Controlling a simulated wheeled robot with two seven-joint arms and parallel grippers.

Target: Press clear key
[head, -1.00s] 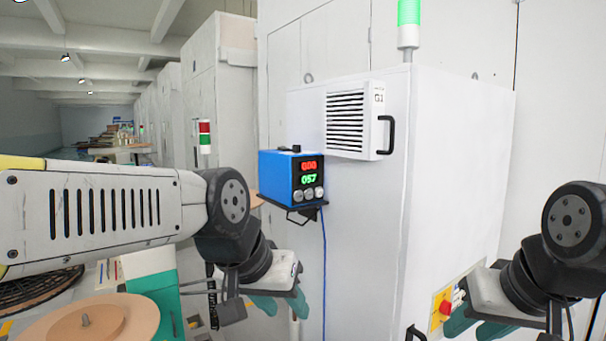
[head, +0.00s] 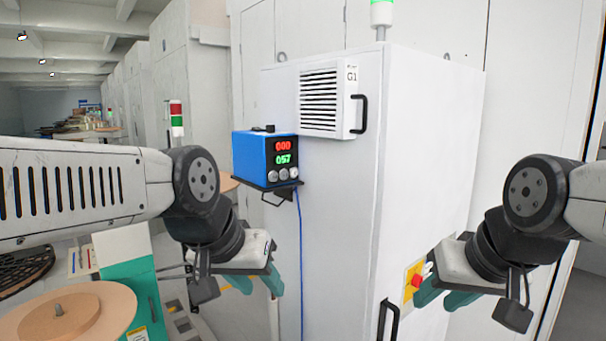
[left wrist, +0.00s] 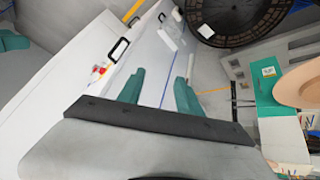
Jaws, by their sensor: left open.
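A blue counter box (head: 254,158) sits on a small black bracket on the white cabinet's left face in the head view. Its front shows a red 000 above a green 057. Below is a row of round grey keys (head: 284,174); their labels are too small to read, so I cannot tell which is clear. My left gripper (head: 257,285) is below and slightly left of the box, apart from it, its teal fingers open and empty. They also show in the left wrist view (left wrist: 160,92). My right gripper (head: 443,297) hangs at the cabinet's lower right, fingers apart and empty.
The white cabinet (head: 425,150) carries a vent panel (head: 322,100) marked G1 and black handles (head: 388,325). A red button on a yellow plate (head: 414,281) is close beside my right gripper. A blue cable (head: 300,260) hangs below the box. A tan reel (head: 70,315) stands lower left.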

